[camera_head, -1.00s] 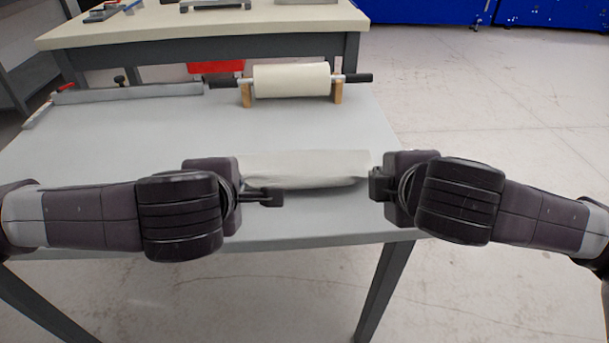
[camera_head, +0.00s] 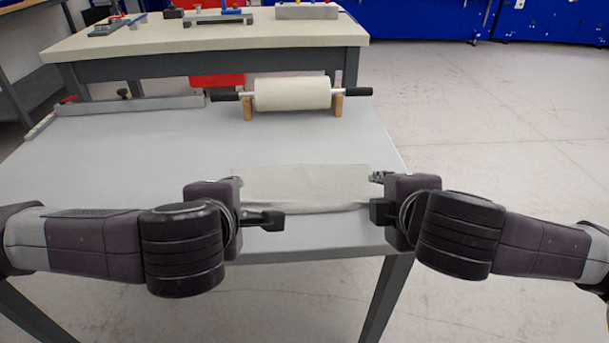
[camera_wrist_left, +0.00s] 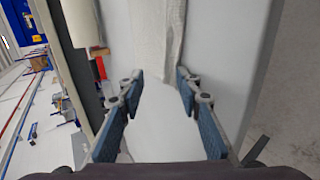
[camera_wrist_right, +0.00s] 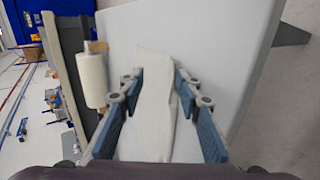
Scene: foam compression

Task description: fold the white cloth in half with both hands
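The white cloth (camera_head: 305,188) lies as a narrow strip near the front edge of the grey table, between my two grippers. Its front edge looks slightly rumpled. My left gripper (camera_head: 254,200) is at the cloth's left end; its fingers are spread in the left wrist view (camera_wrist_left: 160,85), with the cloth (camera_wrist_left: 155,35) running away from between the fingertips. My right gripper (camera_head: 378,195) is at the right end; in the right wrist view (camera_wrist_right: 159,78) its fingers are apart on either side of the cloth (camera_wrist_right: 153,95). Part of the left fingers is hidden in the head view.
The grey table (camera_head: 130,150) is clear on the left. A white roller with black handles (camera_head: 292,93) rests on wooden supports behind the cloth. A grey bar (camera_head: 135,105) lies at the back left. A second table (camera_head: 290,33) with tools stands behind.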

